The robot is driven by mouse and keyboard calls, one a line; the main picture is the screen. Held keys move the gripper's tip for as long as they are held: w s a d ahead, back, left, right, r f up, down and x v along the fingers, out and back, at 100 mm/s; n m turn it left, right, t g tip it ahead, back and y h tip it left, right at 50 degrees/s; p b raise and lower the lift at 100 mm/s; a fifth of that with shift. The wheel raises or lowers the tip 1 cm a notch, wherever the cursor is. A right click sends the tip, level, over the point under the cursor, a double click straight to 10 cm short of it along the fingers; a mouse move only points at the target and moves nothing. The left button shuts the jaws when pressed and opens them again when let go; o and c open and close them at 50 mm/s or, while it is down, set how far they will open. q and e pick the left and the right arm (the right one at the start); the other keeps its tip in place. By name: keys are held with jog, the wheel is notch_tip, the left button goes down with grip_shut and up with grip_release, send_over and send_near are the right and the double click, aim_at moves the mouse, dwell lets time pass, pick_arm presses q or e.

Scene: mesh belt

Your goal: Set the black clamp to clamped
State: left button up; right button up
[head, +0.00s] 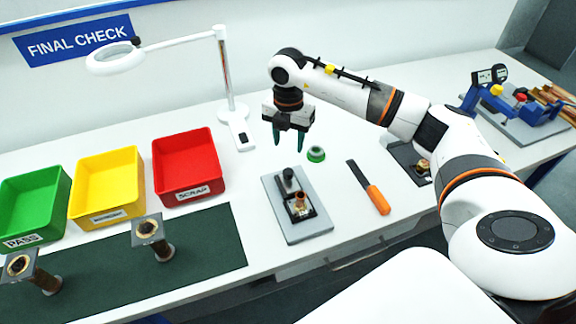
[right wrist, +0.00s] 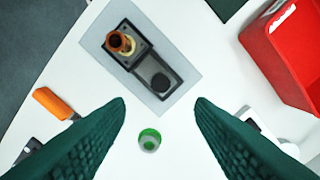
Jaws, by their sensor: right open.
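The black clamp (head: 289,180) sits on a grey plate (head: 306,229) near the middle of the bench. A copper-coloured part (head: 299,203) stands at the clamp's near end. In the right wrist view the clamp (right wrist: 162,78) lies beyond the fingertips, with the copper part (right wrist: 121,43) at its far end. I cannot tell the clamp's lever position. My right gripper (head: 290,141) hangs above and behind the plate, apart from the clamp. Its green fingers are spread and empty in the right wrist view (right wrist: 160,108). My left gripper is not in view.
Red (head: 187,168), yellow (head: 107,187) and green (head: 34,205) bins stand left. A magnifier lamp (head: 232,110) stands behind. A dark mat (head: 200,250) holds two fittings.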

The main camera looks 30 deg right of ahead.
aim_at(288, 171)
notch_tip(288, 171, down, 9)
jog(key=p, duration=0.3)
jog(key=shift+f, duration=0.1)
jog(key=shift+f+p, duration=0.3)
jog(key=shift+f, duration=0.4)
grip_shut()
